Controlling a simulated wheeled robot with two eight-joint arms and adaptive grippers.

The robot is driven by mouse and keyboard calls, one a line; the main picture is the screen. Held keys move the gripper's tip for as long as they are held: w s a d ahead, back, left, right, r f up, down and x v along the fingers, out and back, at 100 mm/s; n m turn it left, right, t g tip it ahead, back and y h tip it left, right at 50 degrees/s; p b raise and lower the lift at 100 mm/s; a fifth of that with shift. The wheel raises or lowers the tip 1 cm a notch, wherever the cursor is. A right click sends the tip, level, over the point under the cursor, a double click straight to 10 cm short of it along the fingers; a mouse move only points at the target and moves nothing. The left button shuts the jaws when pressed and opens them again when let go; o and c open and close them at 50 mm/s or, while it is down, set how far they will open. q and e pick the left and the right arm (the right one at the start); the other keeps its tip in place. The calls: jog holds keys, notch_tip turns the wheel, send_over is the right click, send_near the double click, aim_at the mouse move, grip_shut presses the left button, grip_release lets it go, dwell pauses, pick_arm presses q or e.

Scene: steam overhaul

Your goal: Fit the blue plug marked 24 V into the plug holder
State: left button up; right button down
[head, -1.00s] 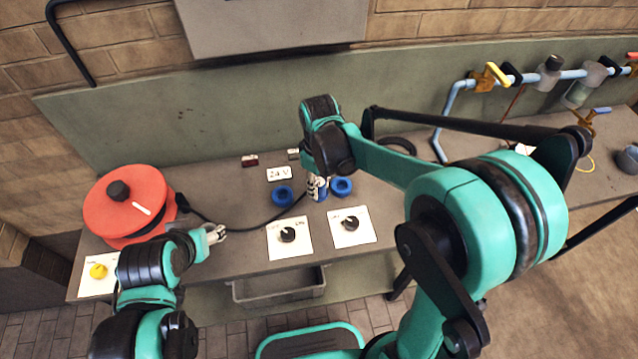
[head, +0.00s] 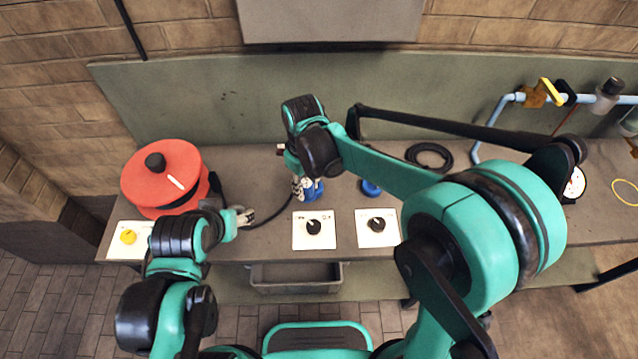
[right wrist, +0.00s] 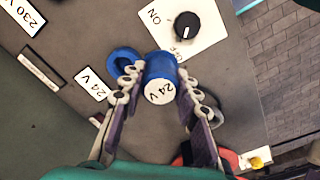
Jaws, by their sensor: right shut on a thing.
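My right gripper (head: 303,188) is shut on the blue plug (right wrist: 160,88), whose white end reads 24 V in the right wrist view. In that view its fingers (right wrist: 158,95) lie on either side of the plug. The blue ring-shaped plug holder (right wrist: 122,62) sits beside the 24 V sign (right wrist: 91,83), and the plug overlaps its edge in the picture. I cannot tell whether they touch. In the head view my right wrist hides the sign. My left gripper (head: 245,216) is low over the bench near the cable; its jaw opening is unclear.
A red cable reel (head: 163,178) stands left, with a black cable (head: 274,208) running right. Two white switch plates (head: 300,238) (head: 364,238) lie in front. Another blue holder (head: 371,188) is to the right. A 230 V sign (right wrist: 22,16) shows in the wrist view.

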jog(key=shift+a, duration=0.25)
jog(key=s+a, duration=0.1)
jog(key=a, duration=1.1)
jog(key=a, duration=0.8)
jog(key=shift+s, duration=0.3)
jog(key=shift+f+b, duration=1.85)
jog(key=shift+f, duration=1.05)
jog(key=c, duration=1)
grip_release()
jog(key=shift+c, duration=0.2)
